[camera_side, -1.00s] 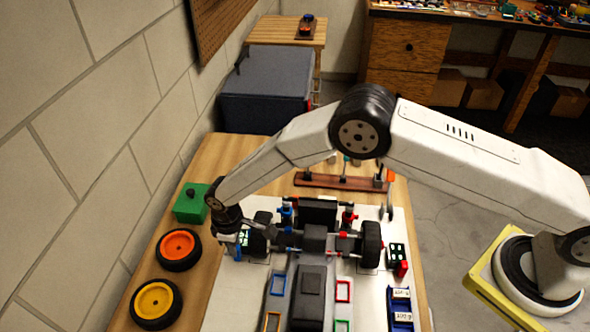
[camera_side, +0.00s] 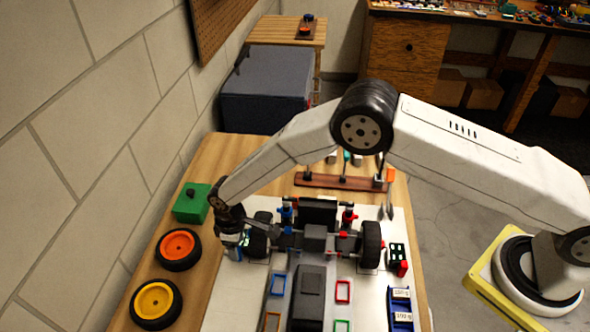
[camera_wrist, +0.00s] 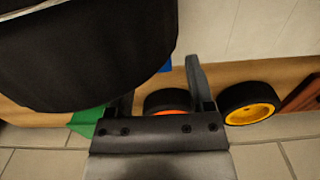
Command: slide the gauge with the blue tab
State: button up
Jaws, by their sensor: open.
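The gauge with the blue tab stands beside the car's left wheel (camera_side: 259,235); in the side view my gripper covers most of it. In the wrist view a small blue patch (camera_wrist: 165,66), likely the blue tab, shows at the edge of a large black tyre (camera_wrist: 85,50). My gripper (camera_side: 234,252) points down at the outer side of that wheel. In the wrist view my gripper (camera_wrist: 158,85) is open, with the blue patch between its fingers. Whether a finger touches the gauge I cannot tell.
A similar gauge with a red tab (camera_side: 402,268) stands by the right wheel (camera_side: 371,245). A green box (camera_side: 190,204), an orange-rimmed wheel (camera_side: 178,249) and a yellow-rimmed wheel (camera_side: 155,303) lie on the left of the bench. A tool rack (camera_side: 340,181) stands behind the car.

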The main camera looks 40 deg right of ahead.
aim_at(241, 246)
jog(key=shift+r, duration=3.85)
jog(key=s+d+r+m+t, duration=0.1)
jog(key=s+d+r+m, duration=0.15)
jog(key=d+r, duration=0.4)
jog(key=s+d+r+m, duration=0.2)
jog(key=s+d+r, duration=0.15)
jog(key=d, duration=0.65)
jog(key=s+d+r+m, duration=0.2)
jog(key=s+d, duration=0.3)
jog(key=s, duration=0.2)
jog(key=s+d+r+m+t, duration=0.1)
jog(key=s+d+m, duration=0.1)
jog(key=s+d, duration=0.4)
jog(key=shift+s+r+t, duration=0.3)
jog(key=shift+s+r, duration=0.1)
jog(key=shift+s, duration=0.05)
